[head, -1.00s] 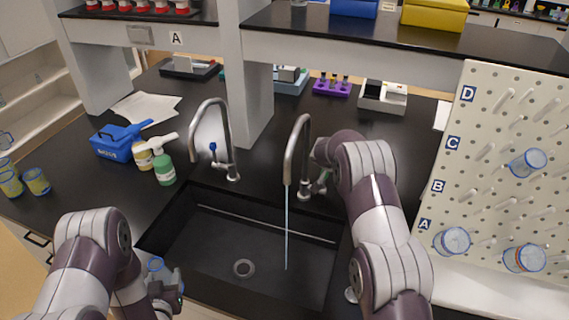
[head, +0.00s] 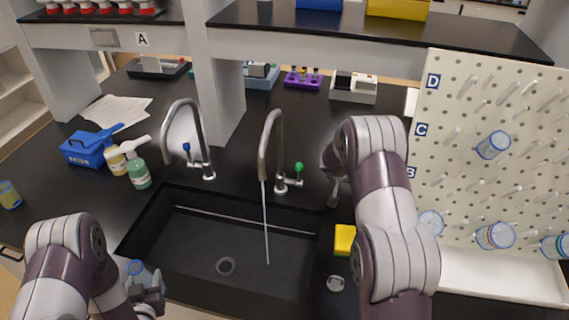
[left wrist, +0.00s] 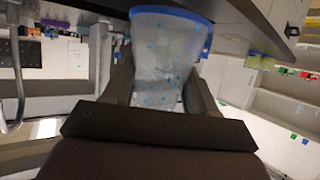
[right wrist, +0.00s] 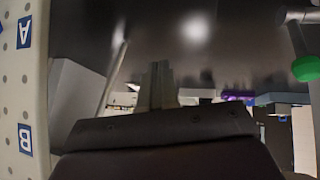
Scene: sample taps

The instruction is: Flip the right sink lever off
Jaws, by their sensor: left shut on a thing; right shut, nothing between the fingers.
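The right faucet (head: 275,140) pours a thin water stream (head: 266,225) into the black sink (head: 190,225). Its lever has a green knob (head: 299,167) at the right of the faucet base; the knob also shows at the right of the right wrist view (right wrist: 305,68). My right gripper (head: 333,197) is shut and empty, to the right of the lever and apart from it; its fingers show in the right wrist view (right wrist: 156,85). My left gripper (head: 150,290) is shut on a clear blue-rimmed beaker (left wrist: 168,50) at the sink's front left.
The left faucet (head: 185,130), with a blue lever knob (head: 186,147), runs no visible water. Spray bottles (head: 138,170) and a blue box (head: 86,150) stand at left. A yellow sponge (head: 344,238) lies right of the sink, before a pegboard (head: 470,150).

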